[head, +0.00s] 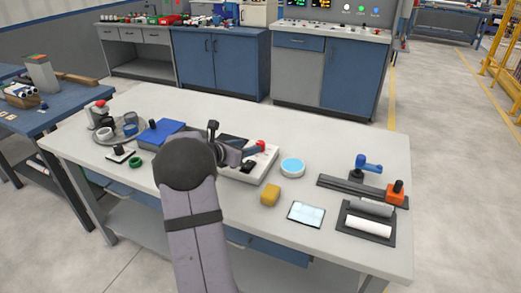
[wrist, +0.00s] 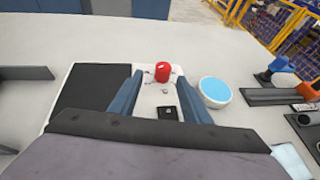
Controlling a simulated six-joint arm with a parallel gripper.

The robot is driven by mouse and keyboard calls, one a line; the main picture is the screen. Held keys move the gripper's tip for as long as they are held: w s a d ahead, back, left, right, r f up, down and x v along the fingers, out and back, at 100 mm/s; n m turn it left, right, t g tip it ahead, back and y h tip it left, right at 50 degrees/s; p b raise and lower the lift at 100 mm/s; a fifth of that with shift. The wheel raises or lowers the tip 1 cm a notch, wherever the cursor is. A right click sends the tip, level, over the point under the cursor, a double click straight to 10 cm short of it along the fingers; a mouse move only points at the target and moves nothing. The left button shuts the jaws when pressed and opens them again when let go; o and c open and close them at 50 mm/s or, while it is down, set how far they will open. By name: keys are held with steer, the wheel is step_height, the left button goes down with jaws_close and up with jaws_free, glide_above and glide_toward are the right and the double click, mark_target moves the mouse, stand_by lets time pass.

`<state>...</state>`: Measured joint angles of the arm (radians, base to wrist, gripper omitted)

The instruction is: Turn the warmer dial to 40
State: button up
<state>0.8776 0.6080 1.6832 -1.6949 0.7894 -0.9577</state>
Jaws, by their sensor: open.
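The warmer (head: 240,176) is a white box with a black top plate on the table; my arm hides part of it in the head view. In the wrist view its white panel (wrist: 150,98) carries a red dial (wrist: 162,71) with small dark marks around it and a small black display (wrist: 167,113). The dial also shows in the head view (head: 261,143). My gripper (wrist: 159,76) is open, its two blue fingers on either side of the dial. I see no contact, and cannot tell how far the fingertips reach down beside it. No reading is legible.
A round dish with a blue top (head: 292,167) stands right of the warmer. A dark rail (head: 345,189) and a roller tray (head: 384,238) are at the right. A blue box (head: 160,133) is at the left.

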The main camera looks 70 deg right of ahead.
mark_target(260, 143)
steer(key=shift+s+d+r, duration=0.15)
steer(key=shift+s+d, duration=0.25)
steer(key=shift+d, duration=0.05)
steer(key=shift+p+x, duration=0.6)
steer(key=shift+x, duration=3)
steer(key=shift+c, duration=0.5)
steer(key=c, duration=0.9)
